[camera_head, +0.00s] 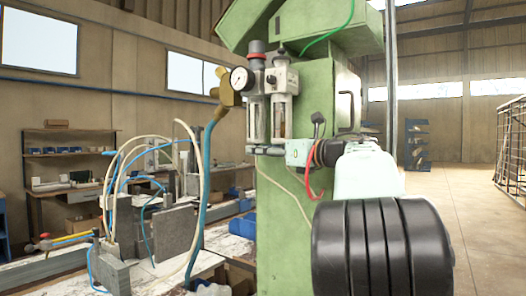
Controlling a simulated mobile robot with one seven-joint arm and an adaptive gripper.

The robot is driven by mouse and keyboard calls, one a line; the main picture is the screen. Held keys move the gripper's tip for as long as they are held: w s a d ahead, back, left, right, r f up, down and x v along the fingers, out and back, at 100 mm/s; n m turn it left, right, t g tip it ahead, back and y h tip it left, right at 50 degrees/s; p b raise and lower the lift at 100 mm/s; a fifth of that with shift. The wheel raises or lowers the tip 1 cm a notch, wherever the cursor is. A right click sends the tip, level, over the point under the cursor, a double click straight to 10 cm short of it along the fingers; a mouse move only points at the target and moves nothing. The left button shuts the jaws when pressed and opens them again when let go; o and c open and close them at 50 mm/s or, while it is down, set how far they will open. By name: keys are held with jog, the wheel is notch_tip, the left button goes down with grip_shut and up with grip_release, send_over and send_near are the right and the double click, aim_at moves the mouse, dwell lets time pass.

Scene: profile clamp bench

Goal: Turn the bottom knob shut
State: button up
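A green machine column (297,215) stands in the middle of the view. An air unit with two cylinders (256,118) is on its upper left side, with a round dial gauge (241,79) and a dark knob with a red band (257,48) on top. A brass-coloured fitting (226,87) sits left of the gauge on a blue hose. I cannot tell which is the bottom knob.
A red hose (311,171) curves beside the housing. Benches with clamps and looping hoses (172,228) are at left. Open floor (465,215) lies at right.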

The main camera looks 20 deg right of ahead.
jog(key=v, duration=1.2)
dwell(0.3)
